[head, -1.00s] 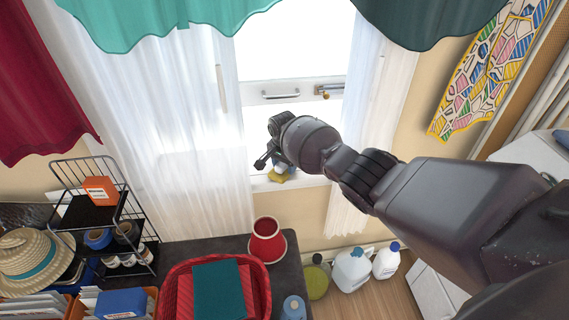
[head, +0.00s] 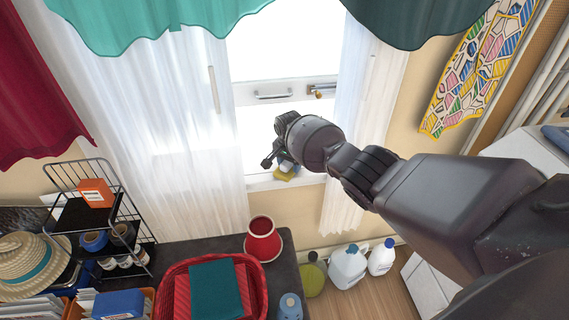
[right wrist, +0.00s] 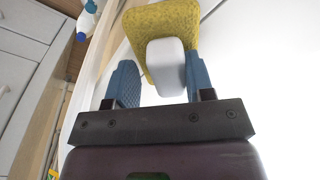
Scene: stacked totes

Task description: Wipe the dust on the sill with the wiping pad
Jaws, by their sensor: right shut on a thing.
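My right gripper (head: 284,160) is shut on the wiping pad (head: 286,174), a yellow pad with a pale grip. In the right wrist view, the blue fingers (right wrist: 162,75) stand either side of the pale grip, and the yellow pad (right wrist: 165,22) is beyond them. The white sill (head: 262,184) runs below the bright window. The pad is at the sill, near the right curtain; I cannot tell whether it touches. I cannot make out dust; my gripper and arm hide part of the sill. My left gripper is not in view.
White sheer curtains (head: 190,150) hang at both sides of the window. A dark table (head: 210,250) below holds a red lampshade (head: 262,240), a red basket (head: 170,275) and a wire rack (head: 90,190). Several jugs (head: 347,268) stand on the floor at the right.

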